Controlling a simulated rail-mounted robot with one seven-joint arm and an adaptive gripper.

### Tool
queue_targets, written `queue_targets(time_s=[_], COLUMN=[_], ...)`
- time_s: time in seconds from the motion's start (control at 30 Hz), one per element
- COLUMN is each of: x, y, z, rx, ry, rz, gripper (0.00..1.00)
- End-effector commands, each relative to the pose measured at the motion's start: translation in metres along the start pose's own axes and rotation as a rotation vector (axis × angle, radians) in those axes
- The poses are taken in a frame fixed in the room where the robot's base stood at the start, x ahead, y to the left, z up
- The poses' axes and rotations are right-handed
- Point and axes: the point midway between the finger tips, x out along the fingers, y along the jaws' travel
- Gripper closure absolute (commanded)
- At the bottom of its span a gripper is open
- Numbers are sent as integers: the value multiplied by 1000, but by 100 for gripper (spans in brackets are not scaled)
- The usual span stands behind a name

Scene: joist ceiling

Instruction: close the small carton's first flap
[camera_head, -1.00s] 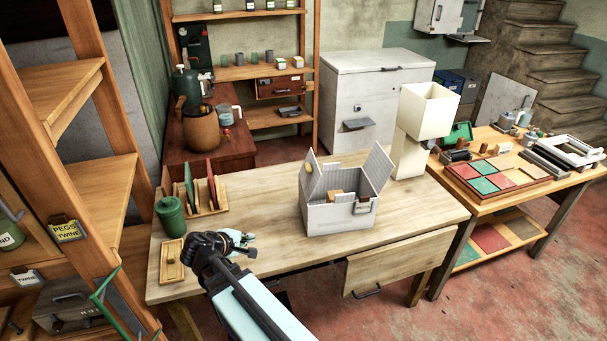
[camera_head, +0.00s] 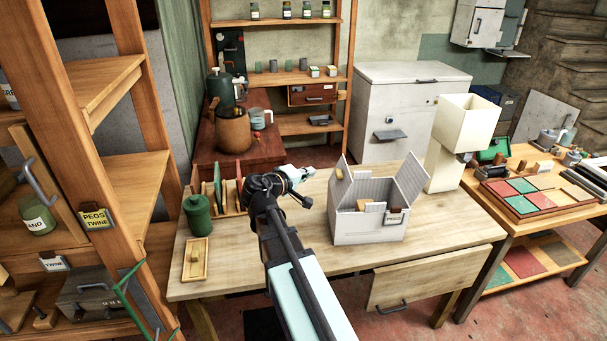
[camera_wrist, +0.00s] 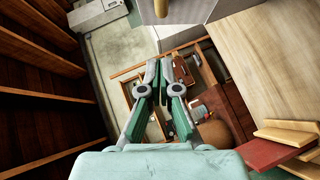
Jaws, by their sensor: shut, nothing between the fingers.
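The small carton (camera_head: 368,226) is a pale grey open box on the wooden table. Its left flap (camera_head: 343,188) stands up with a small tan piece near its top, and its right flap (camera_head: 410,182) stands up and leans outward. Tan blocks show inside, and a dark label is on the front edge. My gripper (camera_head: 304,173) is shut and empty, raised above the table to the left of the carton and apart from it. In the wrist view the shut fingers (camera_wrist: 158,72) point away; a pale grey panel at the top edge may be part of the carton.
A rack with upright coloured boards (camera_head: 228,192), a green canister (camera_head: 198,215) and a small wooden tray (camera_head: 194,260) stand at the table's left. A cream lamp (camera_head: 460,130) stands behind the carton at right. The table front is clear.

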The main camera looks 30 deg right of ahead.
Motion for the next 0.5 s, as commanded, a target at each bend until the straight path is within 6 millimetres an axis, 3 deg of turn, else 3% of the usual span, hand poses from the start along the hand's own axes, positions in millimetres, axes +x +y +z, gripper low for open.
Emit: queue_targets(time_s=[0.23,0.5], x=[50,74], y=[2,1], z=[-2,23], rx=[-2,-2], ry=[-3,-1], rz=[-1,-1], gripper=[100,100])
